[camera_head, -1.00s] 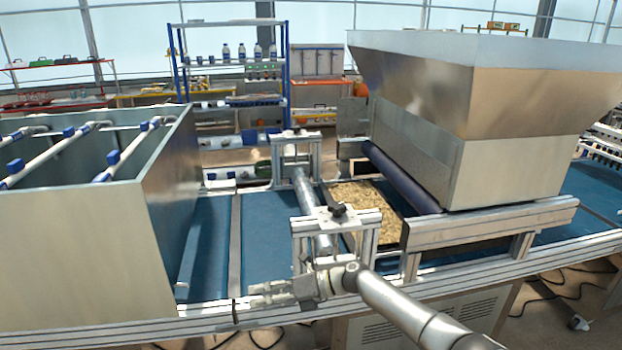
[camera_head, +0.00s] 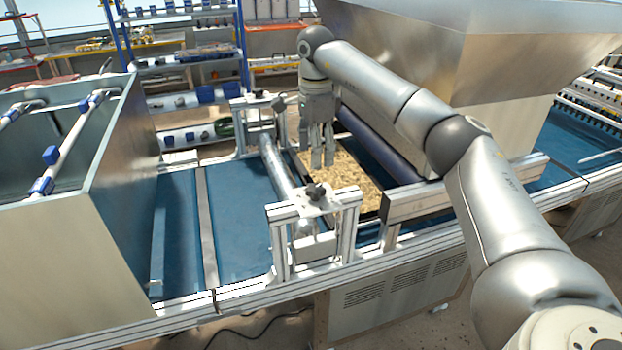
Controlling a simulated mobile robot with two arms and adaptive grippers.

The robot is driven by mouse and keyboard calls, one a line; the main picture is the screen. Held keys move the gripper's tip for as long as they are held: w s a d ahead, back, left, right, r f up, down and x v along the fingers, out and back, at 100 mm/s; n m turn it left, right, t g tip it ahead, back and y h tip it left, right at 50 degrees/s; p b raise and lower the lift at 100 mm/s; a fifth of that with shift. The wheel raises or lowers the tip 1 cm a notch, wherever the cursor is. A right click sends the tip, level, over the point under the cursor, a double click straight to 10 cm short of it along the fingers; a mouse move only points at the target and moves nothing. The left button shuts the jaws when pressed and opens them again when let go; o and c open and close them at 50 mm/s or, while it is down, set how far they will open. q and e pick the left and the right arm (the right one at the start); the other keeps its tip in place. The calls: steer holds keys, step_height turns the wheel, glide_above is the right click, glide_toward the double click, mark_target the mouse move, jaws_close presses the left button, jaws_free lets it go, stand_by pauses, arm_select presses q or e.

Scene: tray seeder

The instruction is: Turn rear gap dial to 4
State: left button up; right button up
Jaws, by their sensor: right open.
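The rear gap dial shows as a small dark knob (camera_head: 258,95) on top of the far metal bracket (camera_head: 241,122), at the far end of the roller (camera_head: 277,163). Its marks are too small to read. A second black knob (camera_head: 316,191) sits on the near bracket (camera_head: 344,222). My right gripper (camera_head: 322,164) hangs with its fingers down, open and empty. It appears to the right of the far bracket, over the soil-filled tray, and apart from the knob. My left gripper is out of view.
The large metal hopper (camera_head: 490,60) stands at the right, partly behind my right arm. An open metal bin (camera_head: 95,190) stands at the left. The blue belt (camera_head: 240,215) is clear between the bin and the roller. Soil (camera_head: 350,178) lies right of the roller.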

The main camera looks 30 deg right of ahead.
mark_target(315, 187)
step_height(315, 187, down, 8)
steer(key=p, duration=0.3)
steer(key=shift+s+f, duration=0.1)
steer(key=shift+f, duration=0.15)
steer(key=shift+a+f, duration=0.1)
steer(key=shift+f, duration=0.5)
steer(key=c, duration=1.1)
steer(key=shift+o, duration=0.2)
